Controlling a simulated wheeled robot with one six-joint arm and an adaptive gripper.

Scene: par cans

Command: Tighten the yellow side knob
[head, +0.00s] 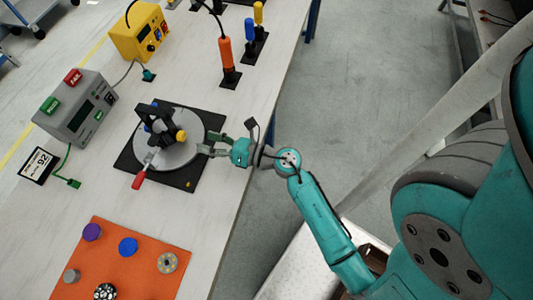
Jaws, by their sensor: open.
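The yellow side knob (182,136) sticks out on the right side of a black yoke-like fixture (154,112). Some blue shows inside the fixture. The fixture stands on a round grey disc (176,154) on a black square base plate (128,160). A lever with a red handle (138,181) reaches out from the disc's front left. My gripper (209,143) is open at the disc's right edge, its fingers pointing left toward the yellow knob. A clear gap lies between the fingers and the knob, and the fingers hold nothing.
A grey box with red and green buttons (76,108) stands left, a yellow device (138,35) behind it. Upright tools, including an orange one (226,58), stand at the back right. An orange mat (130,275) with several round parts lies in front. A small display (38,165) reads 92.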

